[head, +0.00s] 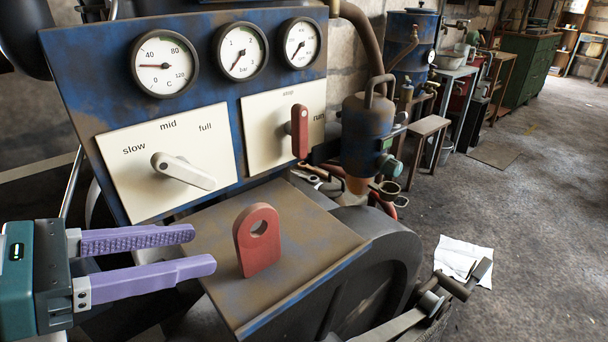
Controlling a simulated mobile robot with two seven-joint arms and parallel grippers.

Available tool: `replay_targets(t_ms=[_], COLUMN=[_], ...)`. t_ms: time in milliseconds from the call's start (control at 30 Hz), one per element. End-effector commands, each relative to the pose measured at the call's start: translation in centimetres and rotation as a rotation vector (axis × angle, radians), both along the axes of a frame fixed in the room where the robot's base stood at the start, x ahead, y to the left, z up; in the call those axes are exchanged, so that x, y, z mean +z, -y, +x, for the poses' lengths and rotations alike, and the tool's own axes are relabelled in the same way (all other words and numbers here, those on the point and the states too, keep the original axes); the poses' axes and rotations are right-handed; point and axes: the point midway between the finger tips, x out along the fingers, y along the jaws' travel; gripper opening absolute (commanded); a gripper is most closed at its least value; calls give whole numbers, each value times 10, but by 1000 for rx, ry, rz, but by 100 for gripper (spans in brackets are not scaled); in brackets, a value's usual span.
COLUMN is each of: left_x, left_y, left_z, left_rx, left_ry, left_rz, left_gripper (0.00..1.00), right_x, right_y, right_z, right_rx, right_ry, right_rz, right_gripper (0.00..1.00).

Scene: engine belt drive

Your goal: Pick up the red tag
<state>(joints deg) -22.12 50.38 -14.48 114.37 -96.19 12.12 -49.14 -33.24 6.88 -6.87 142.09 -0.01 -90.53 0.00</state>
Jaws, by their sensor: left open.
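The red tag (257,252) stands upright on the worn brown and blue top plate (310,262) of the engine. It is a flat piece with a rounded top and a round hole near that top. My left gripper (206,249) comes in from the left with two purple fingers. The fingers are apart with nothing between them. Their tips end a little to the left of the tag and do not touch it. My right gripper is not in view.
Behind the tag is a blue panel with gauges (165,64), a white lever (184,171) and a red lever (299,132). A grey-blue canister (366,128) stands at the panel's right. A crank handle (455,284) and white paper (461,257) are at the lower right.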

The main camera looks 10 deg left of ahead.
Motion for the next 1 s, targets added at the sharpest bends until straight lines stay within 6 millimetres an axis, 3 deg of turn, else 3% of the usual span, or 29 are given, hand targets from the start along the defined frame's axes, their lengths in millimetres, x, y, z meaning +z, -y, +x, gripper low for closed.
replay_targets(t_ms=[367,533,667,967,1000], left_x=[-10,-13,-23,-25,-25], left_y=[23,44,53,56,56], left_z=[27,42,54,58,58], left_rx=[3,3,4,2,2], left_ry=[2,2,2,1,1], left_rz=[-8,-12,-9,-7,-7], left_gripper=[48,48,48,48,43], right_x=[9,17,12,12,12], right_y=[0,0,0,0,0], right_z=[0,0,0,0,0], right_rx=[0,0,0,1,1], right_ry=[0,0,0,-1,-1], right_rz=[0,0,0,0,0], right_gripper=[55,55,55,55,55])
